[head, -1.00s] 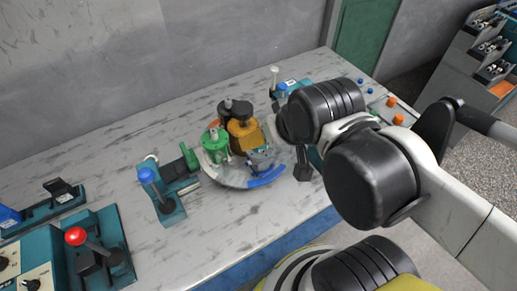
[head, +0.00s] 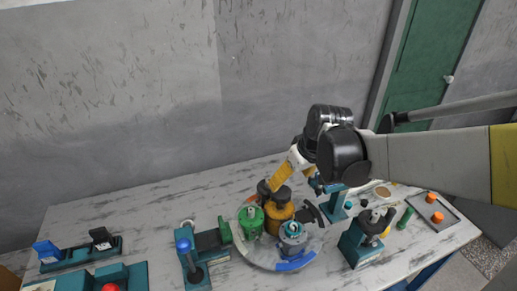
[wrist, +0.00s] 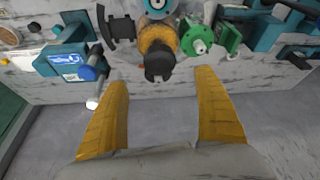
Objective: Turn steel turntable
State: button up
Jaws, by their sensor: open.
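The steel turntable (head: 257,258) is a grey disc with a blue rim segment (head: 297,263), on the bench in the head view. It carries a green part (head: 250,222), an orange part with a dark top (head: 279,217) and a teal part (head: 292,238). My gripper (head: 276,186) has yellow fingers, beside the dark tops at the turntable's back. In the wrist view my gripper (wrist: 161,78) is open and empty, its fingers spread below the black end of the orange part (wrist: 158,42). Contact cannot be told. The disc itself is not clear there.
A blue-knobbed teal fixture (head: 190,262) stands left of the turntable. A teal clamp-like device (head: 365,237) stands to its right, with a tray of orange pieces (head: 433,210) beyond. The grey wall (head: 130,90) is close behind the bench.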

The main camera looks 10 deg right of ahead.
aim_at(282, 191)
jog(key=b+x, duration=0.3)
jog(key=x, duration=0.7)
jog(key=shift+f, duration=0.1)
jog(key=c, duration=1.4)
